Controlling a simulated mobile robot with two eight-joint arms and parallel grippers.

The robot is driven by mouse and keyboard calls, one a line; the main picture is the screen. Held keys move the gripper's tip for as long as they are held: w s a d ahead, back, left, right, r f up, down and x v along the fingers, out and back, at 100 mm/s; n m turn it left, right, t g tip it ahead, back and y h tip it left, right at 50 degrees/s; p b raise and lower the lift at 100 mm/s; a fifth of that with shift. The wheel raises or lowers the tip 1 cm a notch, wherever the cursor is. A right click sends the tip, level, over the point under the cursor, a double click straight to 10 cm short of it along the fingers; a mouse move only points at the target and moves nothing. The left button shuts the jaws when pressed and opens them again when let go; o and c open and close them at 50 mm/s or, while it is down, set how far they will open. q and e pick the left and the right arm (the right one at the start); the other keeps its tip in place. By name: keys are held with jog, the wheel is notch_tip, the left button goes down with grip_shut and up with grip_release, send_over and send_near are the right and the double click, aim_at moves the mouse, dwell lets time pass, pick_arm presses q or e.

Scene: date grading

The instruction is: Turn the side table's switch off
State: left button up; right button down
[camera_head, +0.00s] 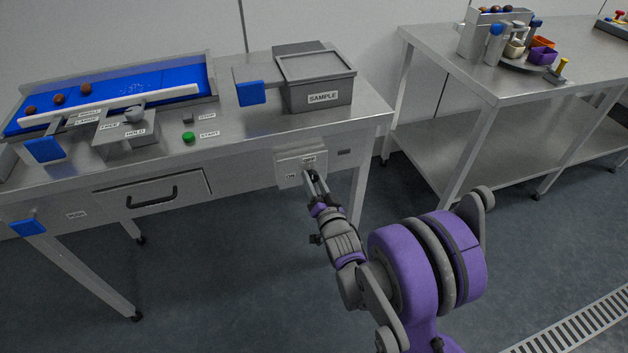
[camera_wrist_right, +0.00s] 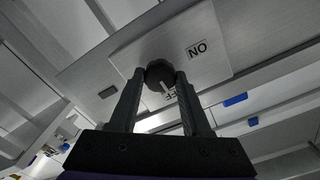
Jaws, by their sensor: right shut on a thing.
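The side table's switch is a dark round knob (camera_wrist_right: 158,69) on a light plate (camera_head: 290,162) on the table's front face, with ON and OFF labels. In the right wrist view the plate (camera_wrist_right: 215,62) shows ON to the right of the knob; the OFF label (camera_wrist_right: 169,96) is partly hidden by a finger. The knob's white mark points towards OFF. My right gripper (camera_head: 311,173) reaches the plate from the front. Its two fingers are shut on the knob, one on each side. In the head view the gripper hides most of the knob. My left gripper is not in view.
The steel table (camera_head: 237,131) carries a blue belt (camera_head: 130,87), a green START button (camera_head: 188,137) and a SAMPLE box (camera_head: 322,94). A drawer (camera_head: 152,193) is left of the switch. Another steel table (camera_head: 500,82) with small bins stands right. Floor between them is clear.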

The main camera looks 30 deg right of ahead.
jog(key=shift+m, duration=0.3)
jog(key=shift+c, duration=1.8)
grip_release()
jog(key=v, duration=1.1)
jog(key=shift+w+a, duration=0.1)
